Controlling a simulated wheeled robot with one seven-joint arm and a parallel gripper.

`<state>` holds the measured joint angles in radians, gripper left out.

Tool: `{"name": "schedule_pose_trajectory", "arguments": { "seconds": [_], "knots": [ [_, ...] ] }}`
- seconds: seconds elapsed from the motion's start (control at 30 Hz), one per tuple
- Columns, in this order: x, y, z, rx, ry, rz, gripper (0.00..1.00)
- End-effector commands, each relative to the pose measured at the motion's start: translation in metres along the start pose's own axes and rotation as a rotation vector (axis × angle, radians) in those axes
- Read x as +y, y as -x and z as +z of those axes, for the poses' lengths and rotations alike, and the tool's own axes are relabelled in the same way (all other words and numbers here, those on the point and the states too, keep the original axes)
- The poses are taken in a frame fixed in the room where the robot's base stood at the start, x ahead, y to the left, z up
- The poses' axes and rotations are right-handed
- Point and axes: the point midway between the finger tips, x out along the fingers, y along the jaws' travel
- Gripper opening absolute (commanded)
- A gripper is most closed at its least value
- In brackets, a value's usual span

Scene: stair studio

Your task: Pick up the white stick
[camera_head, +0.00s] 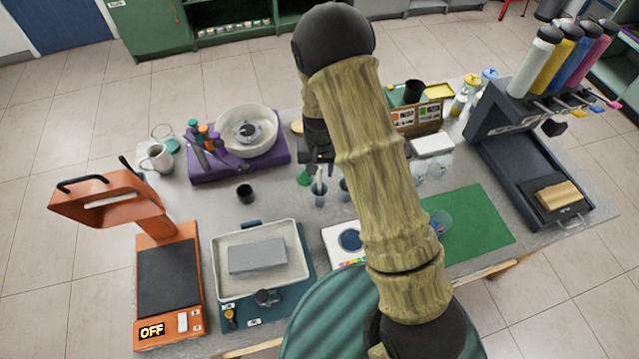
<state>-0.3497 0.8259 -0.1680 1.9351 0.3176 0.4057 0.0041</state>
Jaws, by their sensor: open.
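A thin, pale upright piece, which looks like the white stick (321,174), shows just below my gripper, above a small blue-grey cup (319,197). It seems to stand in the cup, but it is small and I cannot tell where it ends. My gripper (318,161) is open and points down over the cup, close to the top of the stick. I cannot tell whether the fingers are around the stick or in front of it. My arm hides the area to the right of the cup.
A second cup (344,190) stands close to the right. A black cup (245,193) and a purple base with a white bowl (247,158) are to the left. A tray with a grey block (257,256) is in front. A green mat (480,225) lies right.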

Motion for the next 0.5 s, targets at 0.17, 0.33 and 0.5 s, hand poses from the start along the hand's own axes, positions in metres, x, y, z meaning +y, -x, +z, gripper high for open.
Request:
{"name": "schedule_pose_trajectory", "arguments": {
  "seconds": [0.17, 0.33, 0.5],
  "knots": [
    [0.0000, 0.0002, 0.0000, 0.000, 0.000, 0.000, 0.11],
    [0.0000, 0.0002, 0.0000, 0.000, 0.000, 0.000, 0.00],
    [-0.0001, 0.0005, -0.0001, 0.000, 0.000, 0.000, 0.00]
  ]
}}
